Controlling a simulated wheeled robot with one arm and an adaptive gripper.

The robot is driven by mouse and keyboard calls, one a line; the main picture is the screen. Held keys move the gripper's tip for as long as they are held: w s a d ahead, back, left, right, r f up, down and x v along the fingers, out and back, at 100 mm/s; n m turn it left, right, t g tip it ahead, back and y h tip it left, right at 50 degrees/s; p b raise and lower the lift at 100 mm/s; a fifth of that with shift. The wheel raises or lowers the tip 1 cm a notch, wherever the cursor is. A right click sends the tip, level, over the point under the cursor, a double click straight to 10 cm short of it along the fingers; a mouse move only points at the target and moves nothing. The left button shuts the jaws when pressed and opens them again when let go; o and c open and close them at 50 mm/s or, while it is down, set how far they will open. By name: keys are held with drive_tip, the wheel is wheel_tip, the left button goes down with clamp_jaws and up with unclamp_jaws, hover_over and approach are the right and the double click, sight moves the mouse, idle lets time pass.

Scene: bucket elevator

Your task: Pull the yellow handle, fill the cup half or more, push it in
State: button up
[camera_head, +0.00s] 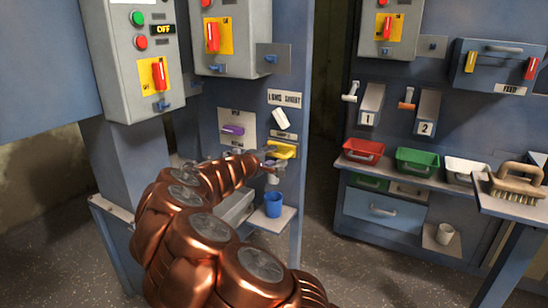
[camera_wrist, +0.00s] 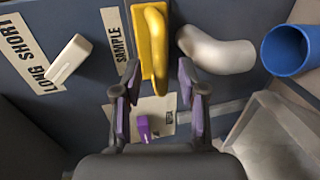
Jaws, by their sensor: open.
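The yellow handle (camera_head: 282,149) sits on the blue panel in the head view. In the wrist view, the yellow handle (camera_wrist: 155,45) lies beside a SAMPLE label, its lower end appearing between my open fingers. My gripper (camera_head: 268,166) is close to the handle in the head view; its fingertips (camera_wrist: 158,72) are apart, one on each side. I cannot tell whether either touches the handle. The blue cup (camera_head: 273,205) stands upright on a small shelf (camera_head: 272,221) below. The cup (camera_wrist: 289,50) also shows in the wrist view, near a pale spout (camera_wrist: 216,50).
A white lever (camera_head: 281,118) and a purple handle (camera_head: 233,129) are on the same panel. Switch boxes (camera_head: 133,60) are above. To the right, a bench holds red (camera_head: 363,151), green and white bins. A brush (camera_head: 517,180) lies on the near right table.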

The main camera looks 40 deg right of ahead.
sight(277, 152)
drive_tip(key=shift+x, duration=1.35)
drive_tip(key=shift+f, duration=0.1)
drive_tip(key=shift+c, duration=0.2)
clamp_jaws()
drive_tip(key=shift+s, duration=0.1)
